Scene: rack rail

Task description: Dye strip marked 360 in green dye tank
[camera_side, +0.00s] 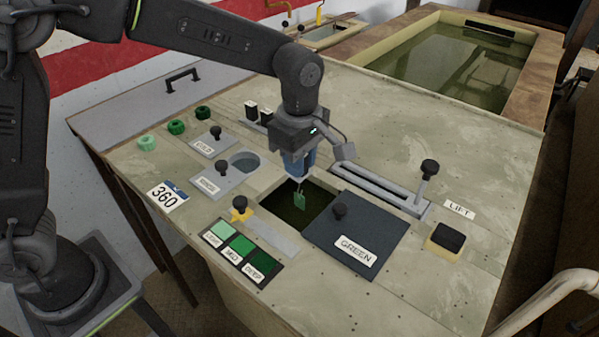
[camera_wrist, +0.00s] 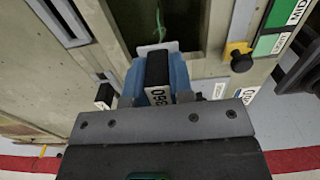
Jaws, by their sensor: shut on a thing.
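My gripper (camera_side: 297,168) has blue fingers and points down over the open green dye tank (camera_side: 316,218). In the wrist view, its fingers (camera_wrist: 158,78) are shut on a black clip (camera_wrist: 157,68) with a white number tag, upside down, that seems to read 360. A green strip (camera_side: 299,200) hangs below into the tank opening; it also shows in the wrist view (camera_wrist: 159,20). I cannot tell how deep its lower end sits in the dye. The dark lid marked GREEN (camera_side: 360,238) lies to the right of the opening. A 360 card (camera_side: 167,196) lies at the bench's left edge.
A lift lever (camera_side: 428,172) in a slot stands right.

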